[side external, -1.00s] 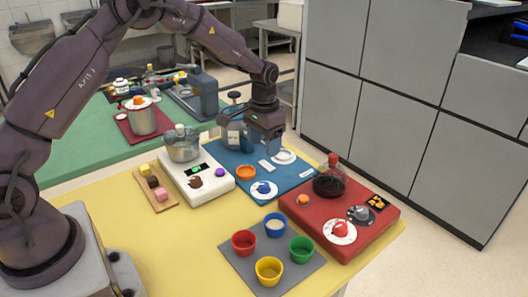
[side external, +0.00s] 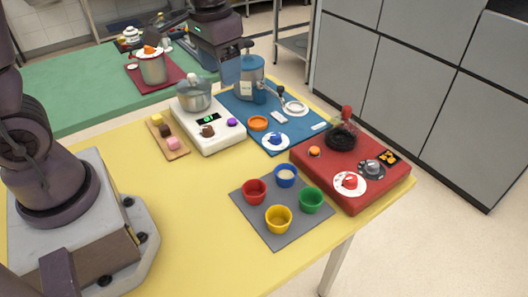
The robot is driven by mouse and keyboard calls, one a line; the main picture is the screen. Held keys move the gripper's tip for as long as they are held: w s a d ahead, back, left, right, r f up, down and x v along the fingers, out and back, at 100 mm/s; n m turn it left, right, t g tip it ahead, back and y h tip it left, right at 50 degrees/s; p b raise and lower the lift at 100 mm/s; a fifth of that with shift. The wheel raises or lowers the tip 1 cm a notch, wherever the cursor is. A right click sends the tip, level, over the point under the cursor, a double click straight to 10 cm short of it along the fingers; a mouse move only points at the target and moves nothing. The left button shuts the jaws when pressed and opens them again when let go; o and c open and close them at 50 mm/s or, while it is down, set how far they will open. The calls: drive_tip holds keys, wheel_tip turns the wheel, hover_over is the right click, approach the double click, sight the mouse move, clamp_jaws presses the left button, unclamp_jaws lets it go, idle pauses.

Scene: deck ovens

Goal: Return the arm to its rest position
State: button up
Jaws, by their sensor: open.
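My gripper (side external: 232,66) is at the top of the side view, pointing down. It is open, and I see nothing held in it. It appears in front of the far green table (side external: 75,95) and close to a clear jar (side external: 251,75) in the picture; the exact gap is hard to judge. My upper arm is mostly cut off by the top and left edges.
On the yellow table (side external: 180,210) are a white scale (side external: 220,139) with a pot, a blue mat (side external: 285,142), a red board (side external: 335,185) with a flask (side external: 342,135), and a grey mat (side external: 273,238) with coloured cups.

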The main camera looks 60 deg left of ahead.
drive_tip(key=s+d+r+t, duration=0.2)
drive_tip(key=s+r+t, duration=0.2)
drive_tip(key=s+r, duration=0.4)
drive_tip(key=s, duration=0.4)
drive_tip(key=shift+s+d+m+t, duration=0.25)
drive_tip(key=shift+s+m+t, duration=0.05)
drive_tip(key=shift+t, duration=0.1)
